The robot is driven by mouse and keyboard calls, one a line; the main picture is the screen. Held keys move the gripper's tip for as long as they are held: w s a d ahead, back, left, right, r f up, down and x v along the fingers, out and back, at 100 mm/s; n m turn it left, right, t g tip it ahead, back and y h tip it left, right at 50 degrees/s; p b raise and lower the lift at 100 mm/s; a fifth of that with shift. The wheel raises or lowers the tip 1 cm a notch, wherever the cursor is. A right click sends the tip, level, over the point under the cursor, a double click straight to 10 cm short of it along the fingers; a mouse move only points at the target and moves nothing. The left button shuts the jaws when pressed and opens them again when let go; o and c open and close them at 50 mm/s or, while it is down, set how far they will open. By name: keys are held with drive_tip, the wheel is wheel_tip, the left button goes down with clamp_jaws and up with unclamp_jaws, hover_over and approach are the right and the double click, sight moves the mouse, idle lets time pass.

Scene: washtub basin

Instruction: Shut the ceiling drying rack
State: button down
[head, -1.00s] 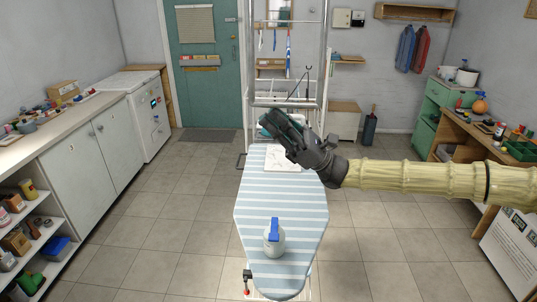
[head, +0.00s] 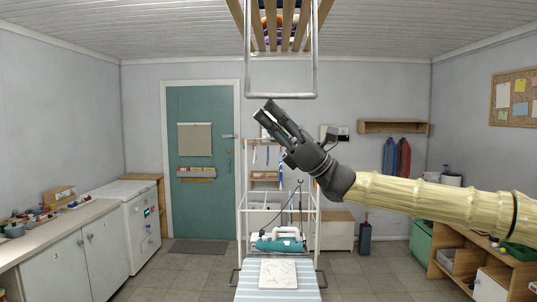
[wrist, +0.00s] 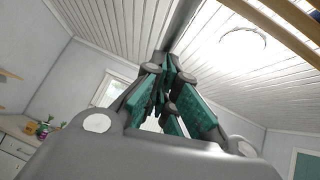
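The ceiling drying rack (head: 271,40) hangs at the top centre of the head view, with wooden slats lowered below the ceiling. A U-shaped metal bar (head: 282,95) hangs down at its near end. Colourful items show above the slats; the rack's upper part is cut off by the frame. My gripper (head: 265,110) is just below the bar in the picture, pointing up and left, empty. Its depth from the bar is unclear. Wooden bars (wrist: 275,22) cross that view's top right.
An ironing board (head: 245,290) with a teal iron (head: 279,243) and a folded cloth (head: 278,274) stands below my gripper. A white wire rack (head: 314,215) stands behind it. Counters line the left, and a wooden desk (head: 455,280) stands at right.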

wheel_tip(320, 180, up, 10)
idle(0.4)
drive_tip(key=shift+d+r, duration=0.15)
drive_tip(key=w+d+f+b, duration=0.2)
drive_tip(key=d+f+b, duration=0.4)
drive_tip(key=f, duration=0.5)
drive_tip(key=shift+d+f+b, duration=0.4)
drive_tip(key=shift+d, duration=0.1)
drive_tip(key=shift+w, duration=0.1)
